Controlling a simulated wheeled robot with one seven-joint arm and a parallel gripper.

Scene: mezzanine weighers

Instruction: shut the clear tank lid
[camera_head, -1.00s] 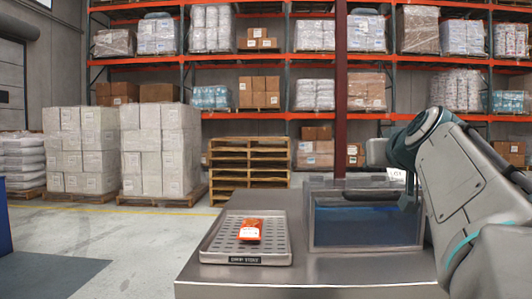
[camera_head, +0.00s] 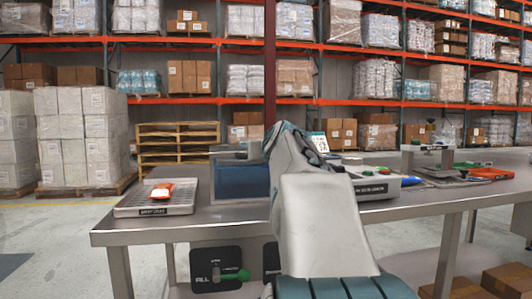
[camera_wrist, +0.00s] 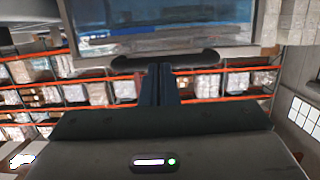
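The clear tank (camera_head: 240,181), with blue showing through its side, stands on the steel bench left of my arm. My arm covers its right part, and its lid angle is hard to tell in the head view. In the wrist view, a clear framed panel (camera_wrist: 160,46) fills the top, with a dark bar handle (camera_wrist: 195,61) along its near edge. My gripper (camera_wrist: 159,68) has its two dark fingers together, their tips at the middle of this handle. I cannot tell whether they touch it. My gripper is hidden behind my arm in the head view.
A scale (camera_head: 375,186) and several small items stand to the right on the steel bench (camera_head: 230,219). A dark red post (camera_head: 270,60) rises behind the tank.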

